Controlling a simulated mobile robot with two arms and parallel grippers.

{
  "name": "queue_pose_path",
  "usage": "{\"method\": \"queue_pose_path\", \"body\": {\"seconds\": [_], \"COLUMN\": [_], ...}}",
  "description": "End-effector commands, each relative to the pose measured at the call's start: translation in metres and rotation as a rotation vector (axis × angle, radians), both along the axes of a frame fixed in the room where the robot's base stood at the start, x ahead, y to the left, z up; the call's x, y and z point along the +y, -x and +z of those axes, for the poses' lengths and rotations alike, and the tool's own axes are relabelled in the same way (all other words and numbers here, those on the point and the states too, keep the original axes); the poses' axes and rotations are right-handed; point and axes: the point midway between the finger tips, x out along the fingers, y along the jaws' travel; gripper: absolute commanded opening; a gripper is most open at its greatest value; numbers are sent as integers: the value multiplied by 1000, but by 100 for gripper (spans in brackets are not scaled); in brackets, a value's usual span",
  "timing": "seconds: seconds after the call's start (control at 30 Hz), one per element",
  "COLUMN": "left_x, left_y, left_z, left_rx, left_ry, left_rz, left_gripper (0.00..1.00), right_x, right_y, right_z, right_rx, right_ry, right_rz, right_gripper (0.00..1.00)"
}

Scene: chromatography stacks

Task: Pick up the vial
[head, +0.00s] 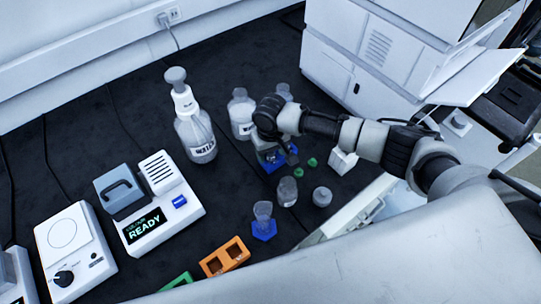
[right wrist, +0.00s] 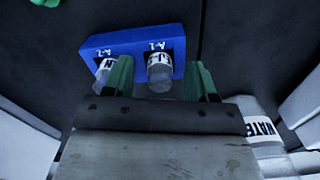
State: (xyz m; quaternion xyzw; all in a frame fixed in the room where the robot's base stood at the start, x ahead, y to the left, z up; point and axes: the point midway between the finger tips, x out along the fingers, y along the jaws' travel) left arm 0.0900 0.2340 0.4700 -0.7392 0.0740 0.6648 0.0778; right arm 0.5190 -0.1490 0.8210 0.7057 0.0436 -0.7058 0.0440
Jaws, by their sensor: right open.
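In the right wrist view a blue rack (right wrist: 130,41) holds two clear vials with white labels. One vial (right wrist: 160,75) is between the two green fingers of my right gripper (right wrist: 162,72), with gaps on both sides. The other vial (right wrist: 105,70) is just left of the left finger. The right gripper is open; I see no contact with a vial. In the head view my right gripper (head: 268,142) is over the blue rack (head: 283,162) and hides much of it and its vials. My left gripper is not in view.
Bottles (head: 242,115) stand close behind the right gripper, and a wash bottle (head: 194,128) is to the left. A clear container (head: 287,191), a jar (head: 322,197) and small green caps (head: 312,162) are nearby. A white instrument (head: 375,55) stands behind the arm.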

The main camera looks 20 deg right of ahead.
Motion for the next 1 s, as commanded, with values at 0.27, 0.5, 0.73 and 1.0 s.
{"method": "queue_pose_path", "body": {"seconds": [0.27,0.5,0.73,1.0], "left_x": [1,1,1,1], "left_y": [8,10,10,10], "left_z": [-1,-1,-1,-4], "left_rx": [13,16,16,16], "left_ry": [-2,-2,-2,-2], "left_rz": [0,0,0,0], "left_gripper": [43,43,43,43], "right_x": [0,0,0,0], "right_y": [0,0,0,-1], "right_z": [0,1,2,29], "right_rx": [0,0,0,-3], "right_ry": [0,0,0,-2], "right_rz": [0,0,0,1], "right_gripper": [32,4,4,4]}}
